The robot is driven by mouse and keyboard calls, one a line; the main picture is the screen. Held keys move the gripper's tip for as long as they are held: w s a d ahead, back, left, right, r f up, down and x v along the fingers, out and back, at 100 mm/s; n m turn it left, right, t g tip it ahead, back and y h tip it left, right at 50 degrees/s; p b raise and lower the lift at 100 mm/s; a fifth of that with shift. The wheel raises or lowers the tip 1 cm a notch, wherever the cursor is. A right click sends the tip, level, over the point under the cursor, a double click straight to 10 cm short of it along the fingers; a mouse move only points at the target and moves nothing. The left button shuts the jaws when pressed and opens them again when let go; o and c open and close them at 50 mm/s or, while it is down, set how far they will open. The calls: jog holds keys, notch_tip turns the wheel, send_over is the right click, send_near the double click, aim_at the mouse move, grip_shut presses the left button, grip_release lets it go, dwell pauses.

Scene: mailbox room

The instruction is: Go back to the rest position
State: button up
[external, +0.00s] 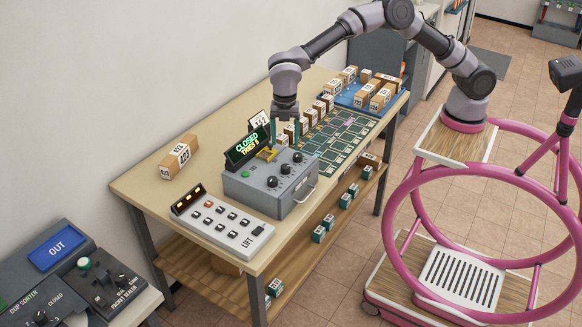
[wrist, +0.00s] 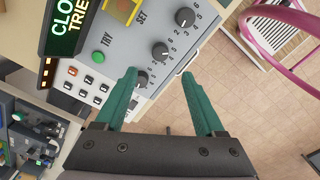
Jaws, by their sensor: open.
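My gripper (external: 285,128) is above the back part of the grey control box (external: 262,196) on the table. Its two green fingers are apart, with nothing between them, and in the wrist view my gripper (wrist: 163,100) hangs over the box's front edge and the floor. The box has several black knobs, a green TRY button (wrist: 97,56) and a yellow piece on top. Its sign (external: 246,146) reads CLOSED and a TRIES line. Whether a finger touches the box cannot be told.
A LIFT button panel (external: 222,222) stands left of the box. A numbered carton (external: 179,157) lies behind it. More cartons stand in a row beside a green grid mat (external: 338,138) and on a blue tray (external: 352,98). Small boxes sit on the lower shelf (external: 200,262).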

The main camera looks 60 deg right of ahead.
jog(key=shift+r, duration=0.2)
dwell(0.3)
jog(key=d+r+m+t+y, duration=0.1)
jog(key=d+r+m, duration=0.5)
jog(key=d+r, duration=0.7)
jog(key=d+r+m+t, duration=0.2)
jog(key=d+r+m, duration=0.55)
jog(key=d, duration=0.95)
jog(key=s+d+r+m+t, duration=0.1)
jog(key=s+d+r+m, duration=0.25)
jog(key=d, duration=0.35)
jog(key=s+d+r+m, duration=0.2)
jog(key=s+d+m, duration=0.15)
jog(key=d, duration=0.45)
jog(key=s+d+f+m+t+y, duration=0.1)
jog(key=s+d+f+m+t, duration=0.1)
jog(key=s+d+m, duration=0.5)
jog(key=s+d+t, duration=0.1)
jog(key=s, duration=0.4)
jog(key=shift+d+f+m, duration=0.3)
jog(key=shift+d+m, duration=0.05)
jog(key=shift+d, duration=0.05)
